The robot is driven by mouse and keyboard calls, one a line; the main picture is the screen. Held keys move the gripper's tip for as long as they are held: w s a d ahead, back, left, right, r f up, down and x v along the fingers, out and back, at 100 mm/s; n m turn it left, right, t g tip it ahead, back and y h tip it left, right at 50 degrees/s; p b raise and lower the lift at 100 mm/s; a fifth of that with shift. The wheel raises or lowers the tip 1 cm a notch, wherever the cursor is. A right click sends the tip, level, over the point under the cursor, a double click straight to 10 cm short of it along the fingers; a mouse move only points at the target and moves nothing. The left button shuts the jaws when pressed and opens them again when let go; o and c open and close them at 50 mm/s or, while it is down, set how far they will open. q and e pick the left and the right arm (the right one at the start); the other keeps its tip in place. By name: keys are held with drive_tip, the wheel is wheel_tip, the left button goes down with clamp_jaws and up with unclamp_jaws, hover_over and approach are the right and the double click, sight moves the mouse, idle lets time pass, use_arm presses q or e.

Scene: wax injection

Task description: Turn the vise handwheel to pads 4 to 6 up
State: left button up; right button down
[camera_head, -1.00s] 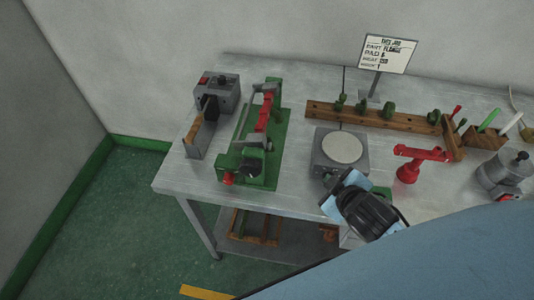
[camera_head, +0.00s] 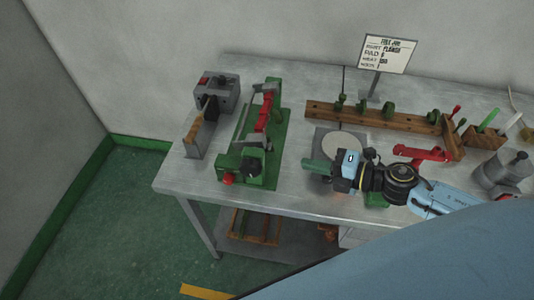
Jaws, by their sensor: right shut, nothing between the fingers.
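The vise (camera_head: 276,163) is a green fixture on the left half of the table. It carries a row of red pads (camera_head: 262,118); their numbers are too small to read. Its dark handwheel (camera_head: 251,166) is at the near end, with a red knob (camera_head: 228,179) just left of it. My right gripper (camera_head: 308,165) comes in from the right and points left at the vise. Its fingers are shut and empty, over the round-topped grey plate unit, a short gap right of the vise and apart from the handwheel. My left gripper is not in view.
A grey machine (camera_head: 218,92) stands left of the vise. The plate unit (camera_head: 345,143) is partly hidden by my right arm. A wooden rack (camera_head: 385,115), a red stand (camera_head: 424,152) and a grey pot (camera_head: 503,173) lie to the right. A sign (camera_head: 388,53) stands behind.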

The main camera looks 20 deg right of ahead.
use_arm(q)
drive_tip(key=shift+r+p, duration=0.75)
use_arm(e)
drive_tip(key=x, duration=1.2)
drive_tip(key=shift+w+a+f, duration=0.1)
drive_tip(key=shift+w+a, duration=0.05)
drive_tip(key=shift+w, duration=0.2)
